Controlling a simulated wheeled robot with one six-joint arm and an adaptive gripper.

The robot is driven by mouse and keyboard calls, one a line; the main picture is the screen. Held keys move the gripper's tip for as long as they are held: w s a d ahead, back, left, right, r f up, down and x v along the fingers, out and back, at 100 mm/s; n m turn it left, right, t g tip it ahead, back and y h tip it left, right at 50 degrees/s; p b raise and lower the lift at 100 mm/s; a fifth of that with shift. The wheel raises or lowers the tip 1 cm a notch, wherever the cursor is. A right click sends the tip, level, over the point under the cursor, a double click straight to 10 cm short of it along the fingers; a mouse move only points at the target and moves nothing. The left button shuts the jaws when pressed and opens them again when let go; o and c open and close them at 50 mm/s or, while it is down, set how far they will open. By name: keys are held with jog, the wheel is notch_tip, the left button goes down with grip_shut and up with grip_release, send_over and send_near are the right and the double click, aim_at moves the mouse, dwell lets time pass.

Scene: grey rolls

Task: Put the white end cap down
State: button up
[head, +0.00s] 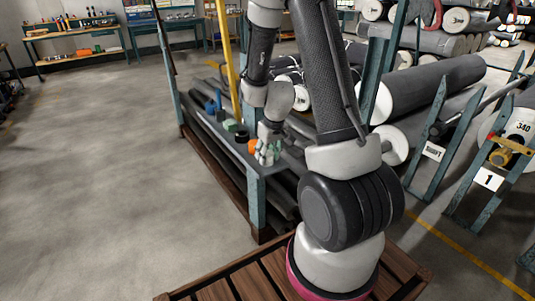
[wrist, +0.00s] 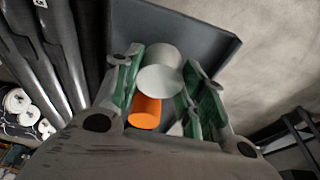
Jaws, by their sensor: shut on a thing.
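The white end cap (wrist: 160,79) is a short pale cylinder, seen in the wrist view between the green-padded fingers of my gripper (wrist: 163,72). My gripper is shut on it. In the head view my gripper (head: 267,148) is low over the near end of a narrow grey shelf (head: 256,168). The cap is small and hard to make out there. I cannot tell whether it touches the shelf.
An orange cylinder (wrist: 146,112) is close beside the cap, and also shows in the head view (head: 252,146). Green (head: 231,125) and blue (head: 211,106) items stand farther along the shelf. Racks of grey rolls (head: 430,88) fill the right. Open floor (head: 110,170) lies left.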

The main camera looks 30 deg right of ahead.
jog(key=o, duration=0.8)
jog(key=shift+r, duration=0.35)
jog(key=v, duration=1.1)
jog(key=shift+t, duration=0.7)
jog(key=s+a+r, duration=0.1)
jog(key=s+r, duration=0.4)
jog(key=s, duration=0.2)
jog(key=s+a+r, duration=0.2)
jog(key=s+r, duration=0.4)
jog(key=s+a+r, duration=0.1)
jog(key=s+r, duration=0.4)
jog(key=s, duration=0.2)
jog(key=shift+s+a+r, duration=0.15)
jog(key=shift+s+a, duration=0.15)
